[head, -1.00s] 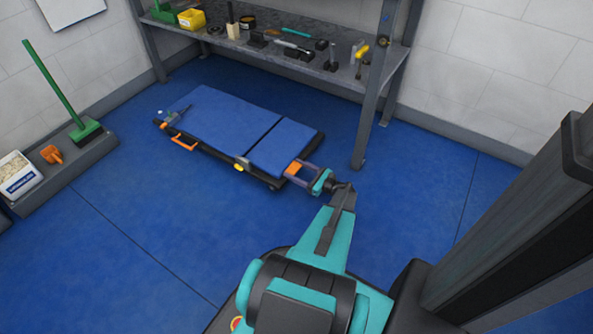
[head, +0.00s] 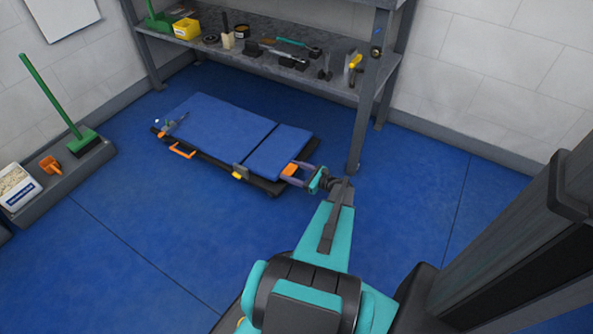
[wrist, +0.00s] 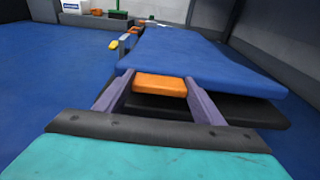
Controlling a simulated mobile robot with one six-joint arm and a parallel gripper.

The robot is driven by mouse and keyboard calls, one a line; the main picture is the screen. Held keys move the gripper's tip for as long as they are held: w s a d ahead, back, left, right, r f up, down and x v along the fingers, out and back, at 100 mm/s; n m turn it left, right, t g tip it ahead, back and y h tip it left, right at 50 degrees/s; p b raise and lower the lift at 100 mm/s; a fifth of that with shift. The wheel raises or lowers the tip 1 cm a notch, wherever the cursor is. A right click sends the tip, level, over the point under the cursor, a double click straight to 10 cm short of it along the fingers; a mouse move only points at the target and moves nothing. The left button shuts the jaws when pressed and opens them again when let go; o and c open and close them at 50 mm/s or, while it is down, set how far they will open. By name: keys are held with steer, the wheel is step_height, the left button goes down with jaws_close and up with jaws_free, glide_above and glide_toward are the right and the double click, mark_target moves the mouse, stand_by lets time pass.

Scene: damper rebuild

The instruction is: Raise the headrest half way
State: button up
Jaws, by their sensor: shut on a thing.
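The blue padded creeper (head: 205,125) lies on the floor. Its shorter headrest section (head: 278,150), at the near right end, is tilted up slightly, its free end above the black frame (head: 268,187). The wrist view shows the headrest pad (wrist: 210,72) with the dark frame (wrist: 240,110) below it and a gap between. My gripper (head: 297,171) is shut on the orange tab (wrist: 160,85) at the headrest's free end, one purple finger on each side. A yellow piece (head: 237,175) sits on the creeper's near side by the hinge line. Any support under the headrest is hidden.
A workbench (head: 290,65) with several tools stands behind, its leg (head: 365,125) close to the headrest end. A low grey ledge (head: 60,180) at left holds a green broom (head: 80,140) and a white box (head: 17,182). The floor in front of the creeper is clear.

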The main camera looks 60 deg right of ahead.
steer(key=shift+w+a+r+g+p, duration=0.1)
steer(key=shift+w+r+g+p, duration=0.05)
steer(key=shift+r+p, duration=0.4)
steer(key=shift+w+r+g+p, duration=0.15)
steer(key=shift+r+p, duration=0.25)
steer(key=shift+r, duration=0.25)
steer(key=shift+w+r+p, duration=0.25)
steer(key=shift+r+p, duration=0.15)
steer(key=shift+r, duration=0.2)
steer(key=shift+w+r+p, duration=0.25)
steer(key=shift+r+p, duration=0.15)
steer(key=shift+r, duration=0.2)
steer(key=o, duration=1.5)
steer(key=shift+s+f, duration=0.1)
steer(key=shift+s, duration=0.1)
steer(key=p+v, duration=0.2)
steer(key=v, duration=1.1)
steer(key=shift+s+r+p, duration=0.25)
steer(key=shift+p, duration=0.1)
steer(key=shift+w, duration=0.1)
